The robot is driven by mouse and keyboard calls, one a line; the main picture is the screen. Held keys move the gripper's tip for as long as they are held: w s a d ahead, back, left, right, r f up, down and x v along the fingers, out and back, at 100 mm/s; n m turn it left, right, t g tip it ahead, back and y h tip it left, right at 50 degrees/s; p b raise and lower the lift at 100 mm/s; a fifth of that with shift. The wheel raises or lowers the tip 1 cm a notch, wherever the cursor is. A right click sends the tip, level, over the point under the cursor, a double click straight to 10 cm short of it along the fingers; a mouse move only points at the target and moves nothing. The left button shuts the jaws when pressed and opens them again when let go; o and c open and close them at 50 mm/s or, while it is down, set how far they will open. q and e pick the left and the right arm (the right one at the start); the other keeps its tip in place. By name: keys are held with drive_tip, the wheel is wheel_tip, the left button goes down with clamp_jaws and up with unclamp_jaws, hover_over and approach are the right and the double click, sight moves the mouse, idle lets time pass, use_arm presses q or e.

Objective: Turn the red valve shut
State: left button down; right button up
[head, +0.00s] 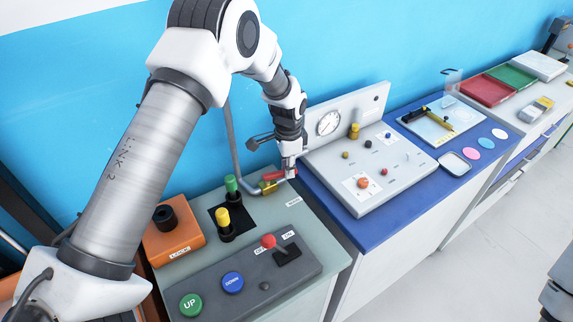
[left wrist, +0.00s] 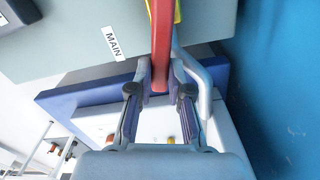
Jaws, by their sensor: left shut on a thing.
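The red valve handle (head: 277,174) sits on a brass valve body (head: 267,187) on a grey pipe (head: 231,155), at the back right of the grey-green bench. My left gripper (head: 290,170) reaches down to the handle's right end and is shut on it. In the left wrist view the red handle (left wrist: 161,45) runs from the top edge in between the fingers of my left gripper (left wrist: 159,90). The fingers hide its end. A yellow strip of the valve shows beside it. My right gripper is out of view.
A MAIN label (left wrist: 113,41) lies near the valve. Green (head: 231,184) and yellow (head: 222,218) knobs, an orange box (head: 172,240) and a panel with a red-knobbed lever (head: 268,241) stand nearby. A gauge panel (head: 375,165) is on the blue bench to the right.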

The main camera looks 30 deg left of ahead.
use_arm(q)
drive_tip(key=m, duration=0.1)
drive_tip(key=s+d+m, duration=0.1)
drive_tip(key=m, duration=0.1)
drive_tip(key=shift+s+d+m, duration=0.1)
drive_tip(key=shift+s+m, duration=0.15)
drive_tip(key=shift+m, duration=0.05)
drive_tip(key=s+m, duration=0.1)
drive_tip(key=m, duration=0.2)
drive_tip(key=shift+s+d+m, duration=0.25)
drive_tip(key=shift+s+m, duration=0.05)
drive_tip(key=shift+s, duration=0.1)
drive_tip(key=s+m, duration=0.2)
drive_tip(key=m, duration=0.1)
drive_tip(key=shift+m+p, duration=0.3)
drive_tip(key=shift+p, duration=0.05)
drive_tip(key=shift+s+a+m, duration=0.2)
drive_tip(key=shift+s+m, duration=0.3)
drive_tip(key=shift+m, duration=0.55)
drive_tip(key=shift+s+a+m, duration=0.2)
drive_tip(key=shift+s+m, duration=0.25)
drive_tip(key=shift+m, duration=0.6)
drive_tip(key=c, duration=1.1)
unclamp_jaws()
wheel_tip(320, 180, up, 12)
